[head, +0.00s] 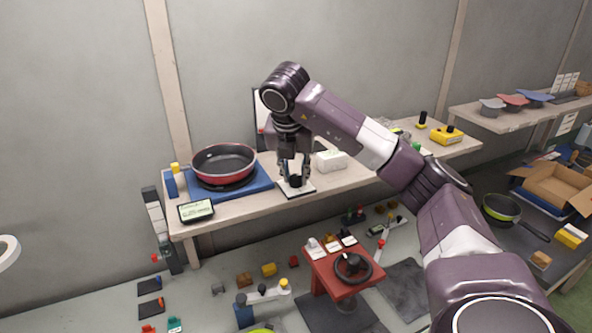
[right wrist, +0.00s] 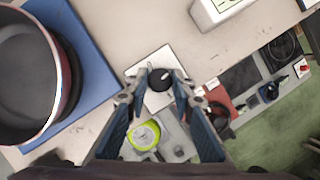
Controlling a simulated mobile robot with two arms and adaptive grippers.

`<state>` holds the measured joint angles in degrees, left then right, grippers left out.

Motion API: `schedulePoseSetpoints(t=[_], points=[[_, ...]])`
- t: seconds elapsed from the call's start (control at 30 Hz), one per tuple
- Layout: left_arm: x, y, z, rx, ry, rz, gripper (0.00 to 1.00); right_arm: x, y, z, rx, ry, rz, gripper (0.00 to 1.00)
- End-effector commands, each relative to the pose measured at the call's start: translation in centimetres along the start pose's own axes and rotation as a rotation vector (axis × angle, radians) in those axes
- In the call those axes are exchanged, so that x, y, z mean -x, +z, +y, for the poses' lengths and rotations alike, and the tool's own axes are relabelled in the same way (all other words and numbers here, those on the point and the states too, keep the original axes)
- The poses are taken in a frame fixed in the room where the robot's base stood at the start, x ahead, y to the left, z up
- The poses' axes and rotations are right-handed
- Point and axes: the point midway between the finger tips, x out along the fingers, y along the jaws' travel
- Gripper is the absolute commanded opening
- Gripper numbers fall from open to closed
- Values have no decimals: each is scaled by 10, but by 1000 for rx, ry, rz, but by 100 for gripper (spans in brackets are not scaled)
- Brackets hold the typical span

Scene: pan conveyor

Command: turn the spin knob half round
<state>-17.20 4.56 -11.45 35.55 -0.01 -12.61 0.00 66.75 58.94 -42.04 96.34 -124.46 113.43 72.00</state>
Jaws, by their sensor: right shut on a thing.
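The spin knob (head: 295,182) is a small black round knob on a white square plate (head: 306,190), on the bench. In the right wrist view the knob (right wrist: 160,79) shows a short white mark towards its upper right, and its plate (right wrist: 150,104) lies under it. My right gripper (head: 294,176) points straight down over the plate. Its two fingertips (right wrist: 159,82) sit on either side of the knob, and it is shut on it. My left gripper is in neither view.
A red pan (head: 224,163) sits on a blue base (head: 240,191) left of the knob. A small display (head: 196,211) stands at the bench's front edge. A white box (head: 331,161) stands close on the right. A red stand with a black wheel (head: 352,267) is below.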

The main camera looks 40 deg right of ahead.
Motion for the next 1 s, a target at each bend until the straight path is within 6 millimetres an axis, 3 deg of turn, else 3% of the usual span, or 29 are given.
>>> schedulePoseSetpoints(t=[0.4, 1.0], points=[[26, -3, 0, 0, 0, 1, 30, 4, 3, 3, -369, -151, -3, 0], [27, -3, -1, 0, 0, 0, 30, 1, 4, 6, -898, -367, -2, 0]])
